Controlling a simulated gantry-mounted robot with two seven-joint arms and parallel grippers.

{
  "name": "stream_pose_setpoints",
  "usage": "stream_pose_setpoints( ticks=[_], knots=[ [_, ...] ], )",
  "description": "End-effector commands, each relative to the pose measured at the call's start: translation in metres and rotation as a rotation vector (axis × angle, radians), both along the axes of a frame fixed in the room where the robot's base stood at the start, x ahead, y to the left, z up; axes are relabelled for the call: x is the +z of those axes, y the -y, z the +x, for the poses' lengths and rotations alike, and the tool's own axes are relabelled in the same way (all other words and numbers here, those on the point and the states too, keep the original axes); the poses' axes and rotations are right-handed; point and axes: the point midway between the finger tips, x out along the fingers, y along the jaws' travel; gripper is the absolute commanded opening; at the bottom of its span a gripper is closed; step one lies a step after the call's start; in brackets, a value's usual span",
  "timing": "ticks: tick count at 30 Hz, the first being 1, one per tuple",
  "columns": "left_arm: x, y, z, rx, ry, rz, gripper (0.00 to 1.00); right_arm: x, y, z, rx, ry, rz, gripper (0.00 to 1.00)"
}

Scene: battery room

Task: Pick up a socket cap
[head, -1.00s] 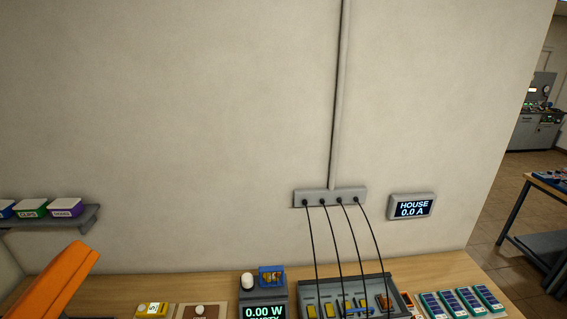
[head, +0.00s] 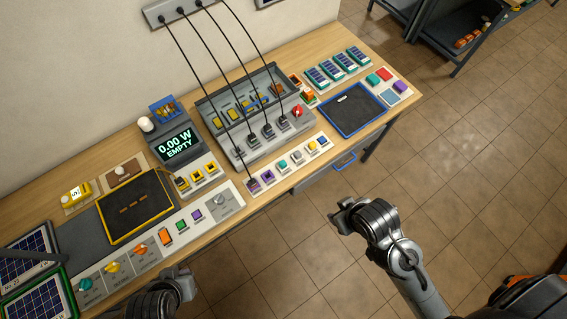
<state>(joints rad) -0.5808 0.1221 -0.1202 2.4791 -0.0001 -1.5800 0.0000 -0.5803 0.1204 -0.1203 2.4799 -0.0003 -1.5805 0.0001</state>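I cannot tell for sure which piece is a socket cap. A red piece (head: 297,111) sits at that unit's right end. My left gripper (head: 184,280) is low in the view, off the table's front edge and apart from the pieces. My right gripper (head: 338,212) is over the floor, right of the strip. Its fingers are too small and dark to read.
A yellow-rimmed tray (head: 171,209) and a strip of coloured knobs (head: 146,252) lie left. A display reading "0.00 W EMPTY" (head: 178,144) stands behind. A blue-rimmed tray (head: 379,116) and small solar panels (head: 338,66) are right. Open floor lies in front.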

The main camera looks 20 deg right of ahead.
Motion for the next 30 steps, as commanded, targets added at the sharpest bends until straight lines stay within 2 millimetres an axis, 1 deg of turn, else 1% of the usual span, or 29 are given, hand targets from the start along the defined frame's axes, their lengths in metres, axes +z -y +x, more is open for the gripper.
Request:
stream_pose_setpoints(
  ticks=[13,14,25,26,30],
  knots=[
    [0.0003,-0.0011,0.0000,-0.002,0.001,0.004,0.00,0.0000,0.0000,-0.0001,0.000,0.000,0.000,0.46],
    [0.0003,-0.0010,0.0001,-0.002,0.001,0.004,0.02,0.0000,0.0000,-0.0001,0.000,0.000,0.000,0.46],
    [0.0009,0.0019,0.0003,0.006,0.002,-0.009,0.58,0.0000,0.0000,-0.0001,0.000,0.000,0.000,0.46],
    [0.0009,0.0020,0.0004,0.007,0.002,-0.009,0.62,0.0000,0.0001,-0.0001,0.000,0.000,0.000,0.46],
    [0.0009,0.0019,0.0004,0.006,0.002,-0.009,0.62,0.0000,0.0001,-0.0001,0.000,0.000,0.000,0.46]
  ],
)
